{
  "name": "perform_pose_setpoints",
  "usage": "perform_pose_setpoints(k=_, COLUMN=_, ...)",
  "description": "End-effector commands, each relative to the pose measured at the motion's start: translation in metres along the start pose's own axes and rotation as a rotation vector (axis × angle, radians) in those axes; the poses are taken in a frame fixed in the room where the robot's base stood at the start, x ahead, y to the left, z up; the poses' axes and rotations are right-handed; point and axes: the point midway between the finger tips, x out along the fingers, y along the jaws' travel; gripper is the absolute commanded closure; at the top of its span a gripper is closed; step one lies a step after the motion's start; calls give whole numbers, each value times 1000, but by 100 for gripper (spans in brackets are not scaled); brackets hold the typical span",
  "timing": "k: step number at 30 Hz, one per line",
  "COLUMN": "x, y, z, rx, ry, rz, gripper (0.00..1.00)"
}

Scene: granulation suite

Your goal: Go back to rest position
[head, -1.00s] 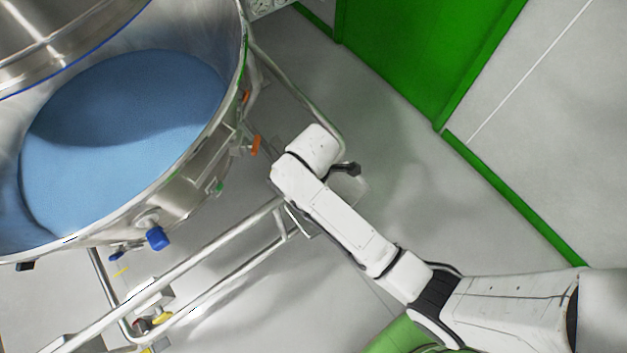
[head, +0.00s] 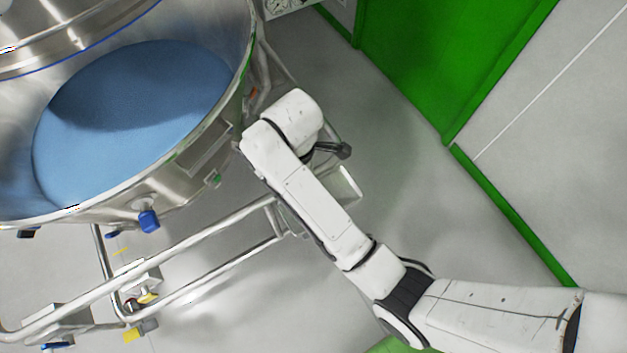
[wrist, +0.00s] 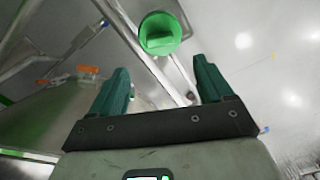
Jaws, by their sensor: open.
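My gripper (wrist: 158,92) shows in the wrist view with its two green fingers spread apart. It is open and nothing is between the fingers. A round green knob or cap (wrist: 159,33) lies beyond the fingertips, apart from them. In the head view my white arm reaches from the lower right towards the steel vessel. The gripper itself cannot be made out there, hidden by the arm.
A large steel vessel (head: 190,188) holding blue material (head: 130,120) stands at the left, close to my arm. Its tubular frame (head: 190,248) runs below. A green door (head: 430,50) is at the back. Grey floor (head: 440,230) to the right is clear.

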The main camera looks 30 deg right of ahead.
Motion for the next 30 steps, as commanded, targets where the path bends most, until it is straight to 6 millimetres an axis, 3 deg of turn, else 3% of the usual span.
perform_pose_setpoints(k=6, x=-11, y=2, z=-6, rx=0, ry=-1, rz=0, gripper=20)
perform_pose_setpoints(k=20, x=-9, y=2, z=-4, rx=8, ry=-2, rz=1, gripper=20)
perform_pose_setpoints(k=23, x=0, y=0, z=13, rx=69, ry=-6, rz=9, gripper=20)
perform_pose_setpoints(k=26, x=18, y=-9, z=48, rx=213, ry=-13, rz=26, gripper=20)
perform_pose_setpoints(k=30, x=45, y=-38, z=111, rx=509, ry=-10, rz=58, gripper=20)
